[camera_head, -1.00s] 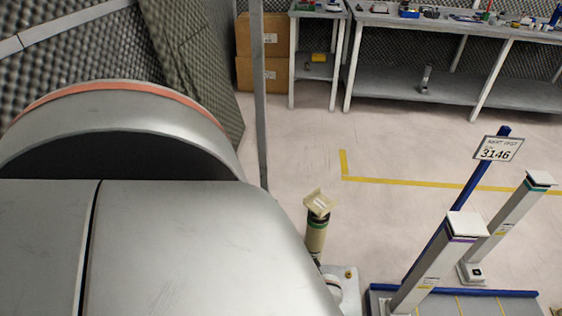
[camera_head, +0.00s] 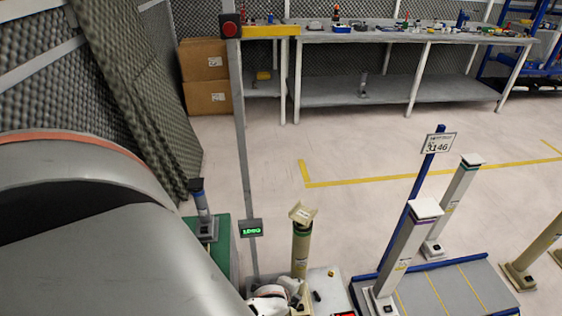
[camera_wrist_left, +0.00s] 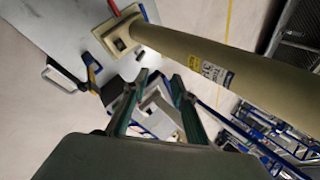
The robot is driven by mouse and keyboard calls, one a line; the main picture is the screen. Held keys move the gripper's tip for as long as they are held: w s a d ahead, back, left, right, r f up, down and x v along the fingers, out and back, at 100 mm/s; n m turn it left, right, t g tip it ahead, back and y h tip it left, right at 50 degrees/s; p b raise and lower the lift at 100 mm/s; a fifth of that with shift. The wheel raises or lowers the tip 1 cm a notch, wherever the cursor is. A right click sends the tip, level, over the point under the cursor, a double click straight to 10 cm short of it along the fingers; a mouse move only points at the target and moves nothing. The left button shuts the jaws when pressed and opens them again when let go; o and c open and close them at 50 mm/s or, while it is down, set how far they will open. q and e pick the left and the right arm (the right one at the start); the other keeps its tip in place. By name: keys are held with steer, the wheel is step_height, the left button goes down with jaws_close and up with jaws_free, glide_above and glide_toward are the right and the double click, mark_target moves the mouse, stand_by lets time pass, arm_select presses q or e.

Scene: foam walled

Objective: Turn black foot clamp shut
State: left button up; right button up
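The beige post (camera_head: 300,250) stands upright on a pale platform; its square foot (camera_wrist_left: 122,42) shows in the left wrist view. A small black piece (camera_head: 317,296) lies right of the post, perhaps the black foot clamp. In the left wrist view a dark piece (camera_wrist_left: 112,91) lies beside my left finger; I cannot tell whether it is the clamp or how it is turned. My left gripper (camera_wrist_left: 161,77) has its fingers apart, with a white and black object behind the gap. In the head view my white left wrist (camera_head: 270,296) is low beside the post. My right gripper is out of view.
A red piece (camera_wrist_left: 113,8) and a yellow-blue piece (camera_wrist_left: 92,74) are near the post's foot. A metal pole with a green display (camera_head: 251,228) stands left of the post. A blue-edged platform with grey posts (camera_head: 412,245) is at right. Floor behind is clear.

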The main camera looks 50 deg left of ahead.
arm_select(q)
steer(key=shift+s+d+r+n+t+p, duration=0.2)
steer(key=shift+s+r+n, duration=0.2)
steer(key=shift+s+r, duration=0.3)
steer(key=shift+s+d+r+n+t+p, duration=0.2)
steer(key=shift+s+r+n, duration=0.2)
steer(key=shift+s+r, duration=0.25)
